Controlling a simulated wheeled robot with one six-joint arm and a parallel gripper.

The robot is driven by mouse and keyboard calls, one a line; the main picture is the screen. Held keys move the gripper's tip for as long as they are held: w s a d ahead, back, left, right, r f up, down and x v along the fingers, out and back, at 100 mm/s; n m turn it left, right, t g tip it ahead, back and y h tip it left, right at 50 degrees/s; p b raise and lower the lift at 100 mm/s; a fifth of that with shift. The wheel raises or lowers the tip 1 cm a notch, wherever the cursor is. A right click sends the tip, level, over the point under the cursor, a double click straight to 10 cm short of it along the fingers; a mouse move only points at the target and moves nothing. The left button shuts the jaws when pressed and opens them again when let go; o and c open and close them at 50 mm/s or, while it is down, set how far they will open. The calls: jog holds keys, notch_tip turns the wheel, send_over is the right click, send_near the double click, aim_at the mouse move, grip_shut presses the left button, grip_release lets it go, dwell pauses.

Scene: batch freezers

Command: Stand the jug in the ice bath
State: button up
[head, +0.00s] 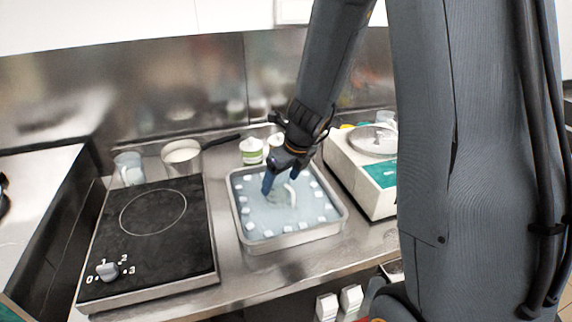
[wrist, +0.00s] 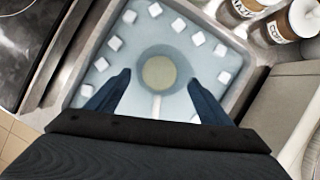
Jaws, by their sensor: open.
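The ice bath (head: 294,240) is a shallow metal tray of pale blue water with white ice cubes along its sides; its rim also shows in the wrist view (wrist: 78,80). The jug (head: 281,199) is clear and stands in the middle of the water, partly hidden by my fingers. In the wrist view the jug (wrist: 158,73) shows its round mouth from above, with pale yellow contents, and looks upright. My gripper (wrist: 157,80) is open, its blue fingers apart on either side of the jug's pale handle (wrist: 157,106). In the head view my gripper (head: 282,178) reaches down over the bath.
A black hotplate (head: 150,230) stands left of the bath, with a saucepan (head: 182,158) and a clear measuring jug (head: 129,168) behind it. Lidded tubs (head: 251,151) stand behind the bath.

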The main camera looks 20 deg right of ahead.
jog(key=p+v, duration=0.1)
jog(key=v, duration=0.4)
jog(key=shift+r, duration=0.1)
jog(key=shift+s+a+r+n, duration=0.1)
jog(key=shift+s+r+n, duration=0.15)
jog(key=shift+s+n, duration=0.35)
jog(key=s+r+n+g+h, duration=0.1)
jog(key=s+n, duration=0.6)
jog(key=n, duration=0.8)
jog(key=s+r+n, duration=0.1)
jog(key=s+n, duration=0.6)
jog(key=n, duration=0.8)
jog(key=shift+a+g+h, duration=0.35)
jog(key=shift+g+h, duration=0.05)
jog(key=shift+s, duration=0.1)
notch_tip(320, 180, down, 7)
jog(key=b, duration=0.5)
jog(key=shift+g+b, duration=0.35)
jog(key=shift+g, duration=0.05)
jog(key=shift+r, duration=0.1)
